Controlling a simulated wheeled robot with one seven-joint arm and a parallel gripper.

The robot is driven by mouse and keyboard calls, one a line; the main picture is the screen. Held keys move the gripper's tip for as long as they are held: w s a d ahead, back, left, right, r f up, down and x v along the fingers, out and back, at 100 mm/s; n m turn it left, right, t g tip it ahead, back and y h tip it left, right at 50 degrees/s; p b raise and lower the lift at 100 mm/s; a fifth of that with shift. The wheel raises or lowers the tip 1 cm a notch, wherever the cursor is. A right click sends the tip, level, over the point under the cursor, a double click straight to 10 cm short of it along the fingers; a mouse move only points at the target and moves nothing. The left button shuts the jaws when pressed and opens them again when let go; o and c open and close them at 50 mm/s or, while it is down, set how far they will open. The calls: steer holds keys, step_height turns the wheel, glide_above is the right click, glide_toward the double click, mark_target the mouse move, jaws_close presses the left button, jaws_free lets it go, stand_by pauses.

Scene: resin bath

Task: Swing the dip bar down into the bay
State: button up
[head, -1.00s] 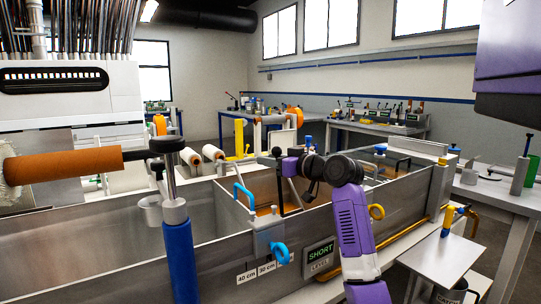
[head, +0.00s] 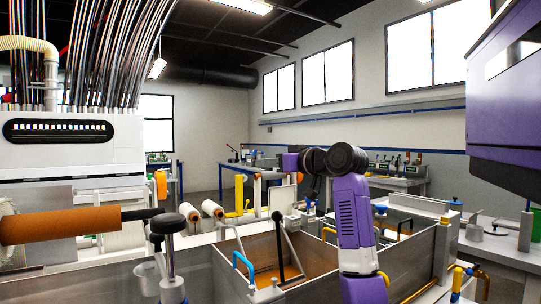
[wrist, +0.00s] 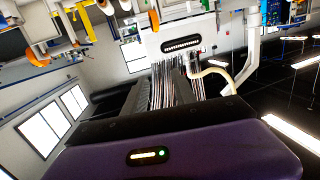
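The steel resin bath (head: 405,250) fills the lower part of the head view. Its middle bay (head: 318,253) has brown walls and orange resin at the bottom. A dark bar with a black ball knob (head: 277,216) stands nearly upright over the bay, beside thin pale rods; I take it for the dip bar. My gripper (head: 290,162) is above the bath, up and right of the knob and apart from it.
A brown-orange roller (head: 60,226) on a black shaft and a black-capped post (head: 168,224) stand at the left. A white machine (head: 70,150) with many strands rises behind.

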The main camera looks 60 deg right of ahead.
steer(key=shift+r, duration=0.95)
steer(key=shift+c, duration=0.2)
